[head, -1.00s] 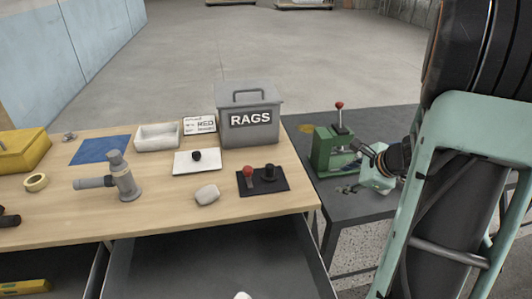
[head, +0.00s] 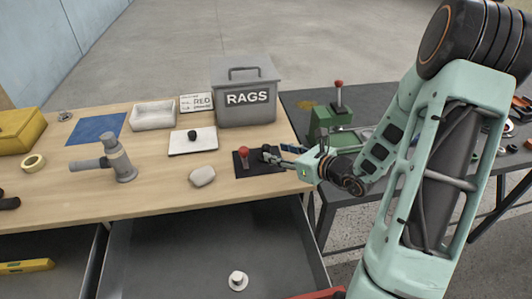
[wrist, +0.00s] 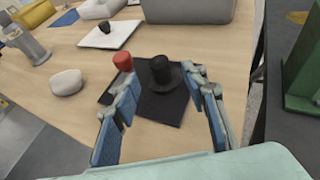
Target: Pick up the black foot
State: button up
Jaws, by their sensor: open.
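A black foot (wrist: 160,72) with a wide round base stands upright on a dark mat (wrist: 150,106), beside a red-topped piece (wrist: 122,62). My gripper (wrist: 161,84) is open, its blue-padded fingers on either side of the foot in the wrist picture. I cannot tell whether they touch it. In the head view my gripper (head: 279,153) reaches in from the right over the mat (head: 246,170) and partly hides the foot (head: 266,149). Another small black piece (head: 192,135) sits on a white plate (head: 205,144) farther back.
A grey RAGS bin (head: 244,108) stands behind the mat. A pale rounded lump (head: 202,176) and a grey pipe fitting (head: 117,160) lie to the left. An open drawer (head: 190,245) holds a white piece (head: 238,281). A green press (head: 327,122) stands to the right.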

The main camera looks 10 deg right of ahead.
aim_at(269, 152)
jog(key=x, duration=0.5)
jog(key=shift+f, duration=0.3)
jog(key=shift+s, duration=0.1)
grip_shut()
